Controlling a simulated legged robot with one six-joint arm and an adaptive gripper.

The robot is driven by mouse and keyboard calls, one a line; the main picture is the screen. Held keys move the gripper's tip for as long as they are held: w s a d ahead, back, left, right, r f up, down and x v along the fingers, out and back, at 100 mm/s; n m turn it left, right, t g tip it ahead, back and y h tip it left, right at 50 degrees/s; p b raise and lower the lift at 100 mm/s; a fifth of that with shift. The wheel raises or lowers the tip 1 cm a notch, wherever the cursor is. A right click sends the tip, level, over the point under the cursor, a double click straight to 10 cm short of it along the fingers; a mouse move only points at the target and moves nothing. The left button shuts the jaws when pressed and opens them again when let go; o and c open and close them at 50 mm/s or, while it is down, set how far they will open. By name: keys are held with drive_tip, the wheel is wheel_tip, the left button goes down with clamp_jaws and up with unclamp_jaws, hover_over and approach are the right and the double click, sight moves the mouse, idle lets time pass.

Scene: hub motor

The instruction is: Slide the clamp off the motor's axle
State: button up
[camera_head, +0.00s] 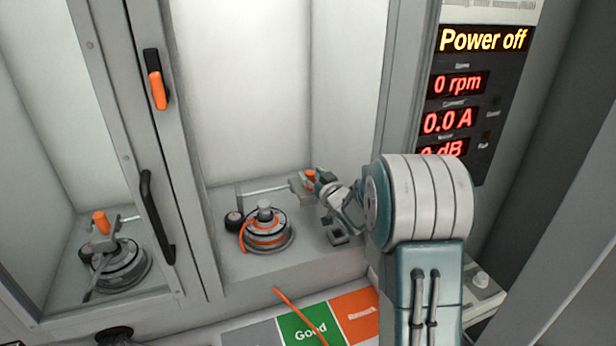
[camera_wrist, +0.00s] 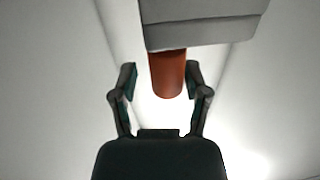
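The motor (camera_head: 266,238), a round grey hub with an orange band, sits in the right-hand bay. Its axle (camera_head: 264,207) stands upright and its top looks bare. The grey clamp (camera_head: 299,188) shows to the right of and behind the axle, apart from it in the picture, at the right end of a thin rod. Its orange knob (camera_head: 310,175) points up. My gripper (camera_head: 321,184) is at the clamp. In the wrist view, the orange knob (camera_wrist: 167,75) lies between my open fingers (camera_wrist: 161,80), with gaps beside it, below the grey clamp block (camera_wrist: 200,25).
A similar motor with an orange-knobbed clamp (camera_head: 100,222) sits in the left bay. A door frame with a black handle (camera_head: 157,217) divides the bays. An orange cable (camera_head: 298,314) crosses the green "Good" panel (camera_head: 303,328). The display (camera_head: 484,40) reads "Power off", 0 rpm.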

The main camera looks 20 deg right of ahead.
drive_tip(key=shift+d, duration=0.1)
drive_tip(key=shift+s, duration=0.25)
drive_tip(key=s+d, duration=0.1)
drive_tip(key=s, duration=1)
drive_tip(key=shift+s+d+f, duration=0.15)
drive_tip(key=shift+s+d, duration=0.05)
drive_tip(key=shift+d, duration=0.2)
